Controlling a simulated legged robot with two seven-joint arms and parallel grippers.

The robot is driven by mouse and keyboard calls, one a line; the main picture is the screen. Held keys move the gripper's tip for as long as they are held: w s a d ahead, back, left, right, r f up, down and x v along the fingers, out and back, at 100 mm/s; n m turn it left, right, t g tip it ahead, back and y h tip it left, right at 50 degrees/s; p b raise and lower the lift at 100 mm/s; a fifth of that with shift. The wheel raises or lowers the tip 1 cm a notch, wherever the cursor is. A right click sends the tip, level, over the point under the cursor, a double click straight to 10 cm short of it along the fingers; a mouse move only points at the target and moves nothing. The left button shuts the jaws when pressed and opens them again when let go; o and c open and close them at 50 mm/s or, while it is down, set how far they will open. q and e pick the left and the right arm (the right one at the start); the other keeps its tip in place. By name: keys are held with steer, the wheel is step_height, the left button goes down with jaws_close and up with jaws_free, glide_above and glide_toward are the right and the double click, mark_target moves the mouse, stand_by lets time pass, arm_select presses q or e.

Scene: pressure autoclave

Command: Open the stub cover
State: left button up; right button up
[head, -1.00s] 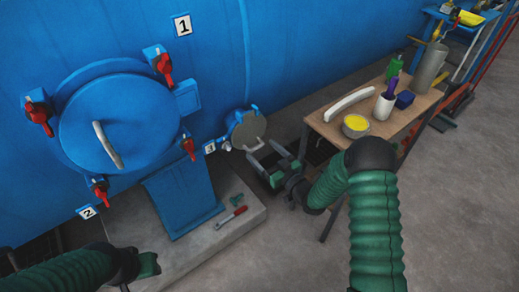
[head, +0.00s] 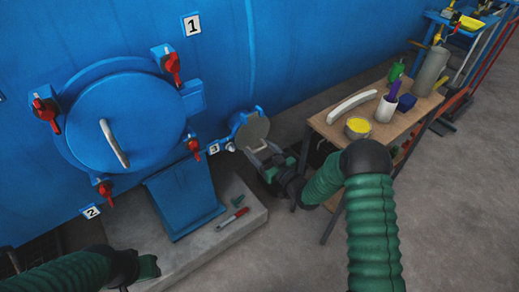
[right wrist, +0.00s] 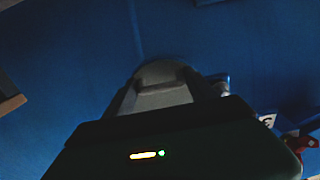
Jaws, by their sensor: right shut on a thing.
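The stub cover (head: 253,131) is a small round grey-faced disc with a blue rim and hinge, low on the blue vessel beside label 3. It also shows in the right wrist view (right wrist: 164,100), with its light handle (right wrist: 160,88) across it. My right gripper (head: 262,155) is at the cover's lower edge, shut on the handle, which its fingers mostly hide in the head view. In the right wrist view the fingers (right wrist: 160,92) stand on both sides of the handle. My left gripper (head: 148,268) is low at the left, away from the cover; its jaws are unclear.
The large round blue door (head: 125,122) with red clamps is left of the stub. A wooden table (head: 345,130) with a mug, bowl and bottles stands to the right. Floor at right is clear.

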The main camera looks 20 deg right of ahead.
steer(key=shift+r, duration=0.1)
jaws_close()
